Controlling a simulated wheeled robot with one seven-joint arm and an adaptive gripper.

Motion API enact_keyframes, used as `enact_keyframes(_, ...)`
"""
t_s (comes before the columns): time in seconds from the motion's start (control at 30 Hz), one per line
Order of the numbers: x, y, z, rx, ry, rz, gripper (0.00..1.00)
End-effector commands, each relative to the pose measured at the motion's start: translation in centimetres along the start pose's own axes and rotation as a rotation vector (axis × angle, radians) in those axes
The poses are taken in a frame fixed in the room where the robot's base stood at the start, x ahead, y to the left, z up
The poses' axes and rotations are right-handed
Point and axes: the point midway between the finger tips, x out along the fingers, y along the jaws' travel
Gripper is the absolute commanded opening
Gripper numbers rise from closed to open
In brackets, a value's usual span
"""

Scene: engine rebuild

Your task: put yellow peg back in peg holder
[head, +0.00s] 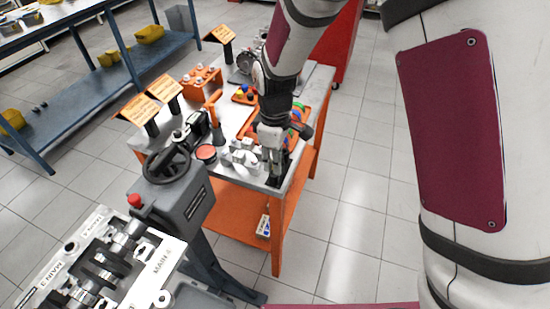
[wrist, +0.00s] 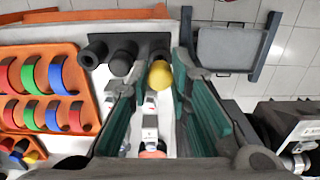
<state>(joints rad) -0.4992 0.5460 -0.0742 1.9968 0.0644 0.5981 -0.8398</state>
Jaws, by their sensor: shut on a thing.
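The yellow peg (wrist: 160,74) shows its round end between the fingertips of my gripper (wrist: 161,76) in the wrist view. The fingers are closed around it.
An orange tray (wrist: 88,87) with red, green and blue half rings lies left of the holder. Pale metal parts (head: 240,155) stand left of my gripper on the table (head: 225,173). A press with a handwheel (head: 166,166) stands at the front left. Floor is clear on the right.

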Motion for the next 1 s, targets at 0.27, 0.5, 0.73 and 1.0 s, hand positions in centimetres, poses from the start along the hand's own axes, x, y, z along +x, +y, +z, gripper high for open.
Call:
enact_keyframes(0.27,0.4,0.0,0.0,0.0,0.0,0.0,0.0)
enact_keyframes(0.5,0.7,0.0,0.0,0.0,0.0,0.0,0.0)
enact_keyframes(0.73,1.1,0.0,0.0,0.0,0.0,-0.001,0.0)
enact_keyframes(1.0,1.4,0.0,0.0,0.0,0.0,0.0,0.0)
